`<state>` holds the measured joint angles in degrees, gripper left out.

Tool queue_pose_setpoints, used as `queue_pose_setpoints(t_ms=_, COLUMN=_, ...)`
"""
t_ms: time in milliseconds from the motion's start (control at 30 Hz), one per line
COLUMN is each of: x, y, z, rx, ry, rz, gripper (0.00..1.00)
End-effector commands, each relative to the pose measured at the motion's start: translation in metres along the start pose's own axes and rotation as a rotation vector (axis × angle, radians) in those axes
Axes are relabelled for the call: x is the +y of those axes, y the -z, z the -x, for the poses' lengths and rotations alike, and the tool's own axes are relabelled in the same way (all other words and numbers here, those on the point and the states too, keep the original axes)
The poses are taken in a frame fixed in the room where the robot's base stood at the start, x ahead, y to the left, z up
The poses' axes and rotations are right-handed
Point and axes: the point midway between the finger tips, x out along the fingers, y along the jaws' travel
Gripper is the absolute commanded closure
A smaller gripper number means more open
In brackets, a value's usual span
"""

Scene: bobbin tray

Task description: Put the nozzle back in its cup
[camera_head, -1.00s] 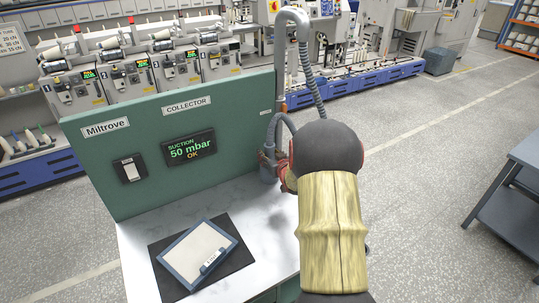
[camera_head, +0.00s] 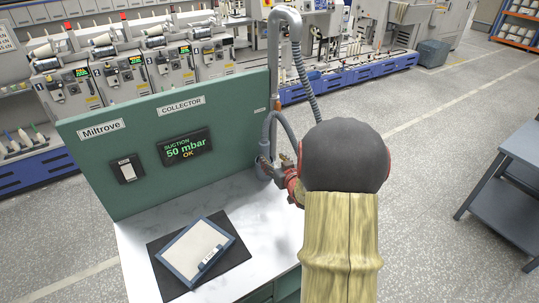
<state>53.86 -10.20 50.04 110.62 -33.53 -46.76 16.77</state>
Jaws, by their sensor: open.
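The grey suction hose (camera_head: 267,128) loops over beside the right end of the green panel and runs down to a small grey-blue cup (camera_head: 263,171) at the panel's foot. The nozzle at the hose's end appears to point down in the cup; it is too small and partly covered to tell how deep it sits. My gripper (camera_head: 272,167) is open, just right of the cup and hose end, with its fingers towards them. I cannot tell whether a finger touches them. My own arm hides part of the hose.
A blue-framed tray (camera_head: 166,261) lies on a dark mat (camera_head: 240,251) on the white worktop (camera_head: 135,251). The green panel (camera_head: 225,110) stands behind, with a display reading "50 mbar OK". A grey metal table (camera_head: 519,170) stands at the right. Floor between is clear.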

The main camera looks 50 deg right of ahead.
Motion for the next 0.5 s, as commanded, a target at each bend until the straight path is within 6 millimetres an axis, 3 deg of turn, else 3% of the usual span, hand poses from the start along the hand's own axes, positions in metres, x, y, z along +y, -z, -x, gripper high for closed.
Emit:
queue_pose_setpoints(t_ms=300, x=-0.005, y=0.004, z=0.012, rx=-0.007, ry=0.001, rz=0.008, gripper=0.51)
queue_pose_setpoints(t_ms=367, x=-0.014, y=0.012, z=0.013, rx=-0.022, ry=0.0, rz=0.022, gripper=0.51)
queue_pose_setpoints(t_ms=500, x=-0.058, y=0.044, z=0.026, rx=-0.102, ry=-0.003, rz=0.08, gripper=0.51)
